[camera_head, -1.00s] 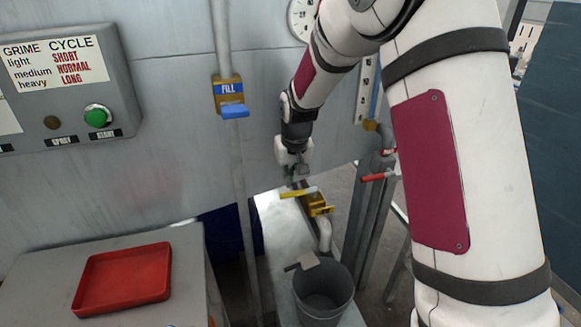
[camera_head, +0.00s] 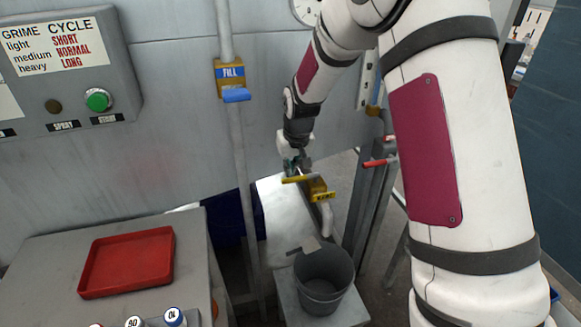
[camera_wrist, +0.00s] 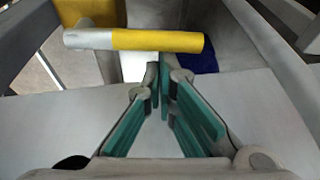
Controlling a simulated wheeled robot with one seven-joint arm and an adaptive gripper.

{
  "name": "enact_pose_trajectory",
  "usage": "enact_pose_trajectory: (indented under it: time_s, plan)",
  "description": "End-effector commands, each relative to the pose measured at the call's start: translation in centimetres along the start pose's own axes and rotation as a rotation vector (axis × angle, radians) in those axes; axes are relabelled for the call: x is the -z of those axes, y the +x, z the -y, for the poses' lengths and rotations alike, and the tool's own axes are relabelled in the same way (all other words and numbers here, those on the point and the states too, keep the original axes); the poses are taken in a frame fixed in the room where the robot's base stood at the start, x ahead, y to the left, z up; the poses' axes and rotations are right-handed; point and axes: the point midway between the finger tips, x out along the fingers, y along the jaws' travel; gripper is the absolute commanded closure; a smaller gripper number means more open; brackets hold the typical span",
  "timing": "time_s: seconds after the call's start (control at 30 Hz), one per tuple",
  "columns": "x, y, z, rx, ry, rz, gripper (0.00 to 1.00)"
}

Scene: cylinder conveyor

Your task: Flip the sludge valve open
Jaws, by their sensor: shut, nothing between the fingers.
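The sludge valve (camera_head: 320,188) is a yellow body on a pale bent pipe above a grey bucket (camera_head: 324,278). Its yellow lever handle (camera_head: 299,179) sticks out to the left, roughly level. In the wrist view the handle (camera_wrist: 155,40) runs across the upper part, yellow with a grey end at left. My gripper (camera_head: 296,165) is at the handle in the head view, and whether it touches cannot be told there. In the wrist view my gripper (camera_wrist: 163,74) has its teal-padded fingers shut and empty, with tips just below the handle in the picture.
A red-handled valve (camera_head: 378,162) is right of the sludge valve, near grey posts. A blue-handled FILL valve (camera_head: 232,80) is on the wall pipe. A red tray (camera_head: 128,262) and several bottles (camera_head: 175,317) are on the grey table at left. A control box (camera_head: 70,75) hangs upper left.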

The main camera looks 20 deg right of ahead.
Motion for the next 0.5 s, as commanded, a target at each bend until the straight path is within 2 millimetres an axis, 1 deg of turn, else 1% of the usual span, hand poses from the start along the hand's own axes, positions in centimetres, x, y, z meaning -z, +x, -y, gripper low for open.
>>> enact_pose_trajectory:
  time_s: [0.33, 0.5]
  plan:
    - [-0.44, -0.15, 0.14, 0.019, -0.056, 0.002, 1.00]
    - [-1.00, -0.33, 0.25, 0.042, -0.125, 0.002, 1.00]
